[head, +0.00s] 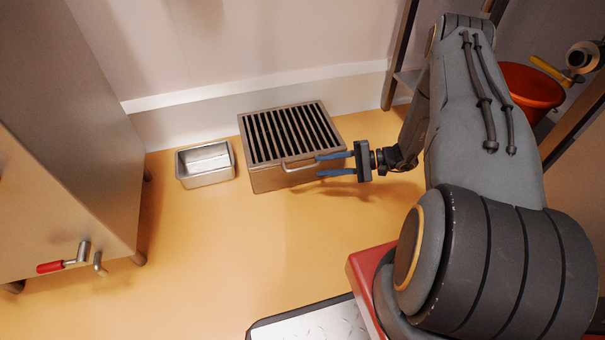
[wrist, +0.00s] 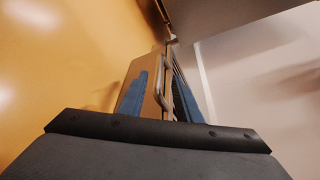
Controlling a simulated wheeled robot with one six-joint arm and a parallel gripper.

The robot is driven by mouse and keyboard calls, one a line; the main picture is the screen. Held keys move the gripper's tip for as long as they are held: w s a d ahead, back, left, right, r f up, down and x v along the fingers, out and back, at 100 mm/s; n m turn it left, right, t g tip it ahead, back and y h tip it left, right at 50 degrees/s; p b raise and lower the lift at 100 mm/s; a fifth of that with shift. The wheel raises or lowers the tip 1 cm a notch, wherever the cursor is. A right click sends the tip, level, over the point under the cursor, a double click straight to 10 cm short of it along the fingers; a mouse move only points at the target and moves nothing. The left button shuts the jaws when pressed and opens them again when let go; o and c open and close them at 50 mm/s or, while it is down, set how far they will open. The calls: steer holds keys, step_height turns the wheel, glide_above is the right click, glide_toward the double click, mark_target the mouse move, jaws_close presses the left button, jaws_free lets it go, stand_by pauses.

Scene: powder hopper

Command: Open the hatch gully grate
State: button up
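The hatch gully grate (head: 290,132) is a dark slatted lid lying flat on a metal box (head: 280,179) that stands on the floor against the wall. A thin bar handle (head: 297,167) runs along the grate's front edge. My gripper (head: 318,166) comes in from the right, its two blue fingers apart at the handle's right end. In the wrist view the handle (wrist: 165,88) shows between the blue fingers, with visible gaps on both sides. I cannot tell how far the fingertips reach past the bar. The grate looks closed.
A grey cabinet (head: 62,130) with a red-handled lever (head: 62,265) is at the left. An orange bucket (head: 530,88) is at the back right.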

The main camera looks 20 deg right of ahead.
mark_target(309, 168)
steer(key=shift+w+f, duration=0.2)
steer(key=shift+f, duration=0.1)
steer(key=b+x, duration=0.2)
steer(key=x, duration=0.5)
steer(key=shift+a+b, duration=0.3)
steer(key=shift+b, duration=0.1)
steer(key=shift+r, duration=0.1)
steer(key=shift+c, duration=0.3)
jaws_close()
